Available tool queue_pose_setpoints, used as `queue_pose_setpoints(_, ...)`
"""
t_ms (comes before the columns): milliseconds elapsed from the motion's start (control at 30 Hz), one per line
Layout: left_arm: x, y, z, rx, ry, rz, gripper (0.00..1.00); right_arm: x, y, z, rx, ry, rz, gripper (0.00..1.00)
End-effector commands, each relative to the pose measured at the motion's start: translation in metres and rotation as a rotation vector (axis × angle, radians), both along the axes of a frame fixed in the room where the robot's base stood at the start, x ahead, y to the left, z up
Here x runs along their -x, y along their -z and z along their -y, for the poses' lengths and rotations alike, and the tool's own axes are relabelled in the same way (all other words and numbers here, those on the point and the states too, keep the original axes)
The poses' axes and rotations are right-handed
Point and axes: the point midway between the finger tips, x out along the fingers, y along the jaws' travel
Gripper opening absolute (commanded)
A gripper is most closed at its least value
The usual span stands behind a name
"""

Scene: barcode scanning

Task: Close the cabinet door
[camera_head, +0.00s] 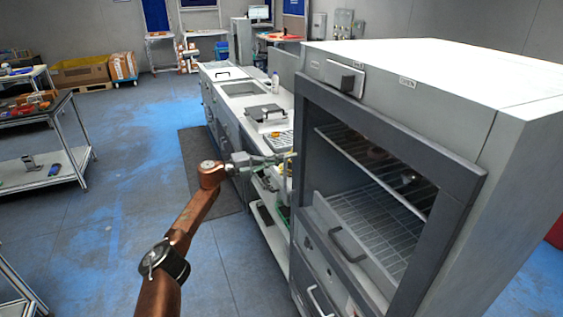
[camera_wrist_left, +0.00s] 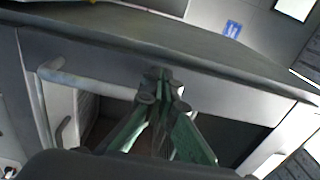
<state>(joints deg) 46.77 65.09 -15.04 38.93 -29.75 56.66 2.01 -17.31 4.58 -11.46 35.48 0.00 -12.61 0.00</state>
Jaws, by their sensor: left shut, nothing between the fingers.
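The grey-white cabinet (camera_head: 455,125) stands at the right of the head view. Its dark-framed front shows wire racks (camera_head: 375,205) inside. A panel with a dark handle (camera_head: 347,245) sits low in this front; whether it is the door, and how far it stands open, I cannot tell. My left gripper (camera_head: 290,156) is just left of the cabinet's front, reaching toward it, shut and empty. In the left wrist view its green fingers (camera_wrist_left: 163,92) are together before a grey panel (camera_wrist_left: 215,85) with a pale bar handle (camera_wrist_left: 90,82). Contact is unclear. My right gripper is out of view.
A long counter (camera_head: 225,74) with a sink and a bottle runs back beside the cabinet, with a low shelf (camera_head: 270,228) under it. Shelved tables (camera_head: 45,180) stand at the left. The blue-grey floor (camera_head: 120,215) between is clear, with a dark mat (camera_head: 205,165).

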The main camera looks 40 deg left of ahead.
Motion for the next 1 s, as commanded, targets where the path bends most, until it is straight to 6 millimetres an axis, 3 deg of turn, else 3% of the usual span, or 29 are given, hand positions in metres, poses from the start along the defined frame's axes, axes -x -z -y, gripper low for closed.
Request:
queue_pose_setpoints(467, 0.006, 0.001, -0.004, -0.001, -0.001, -0.001, 0.00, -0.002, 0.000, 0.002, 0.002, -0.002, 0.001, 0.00)
queue_pose_setpoints(1000, 0.087, 0.001, -0.051, -0.002, 0.000, -0.003, 0.00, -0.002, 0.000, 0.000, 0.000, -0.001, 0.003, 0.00)
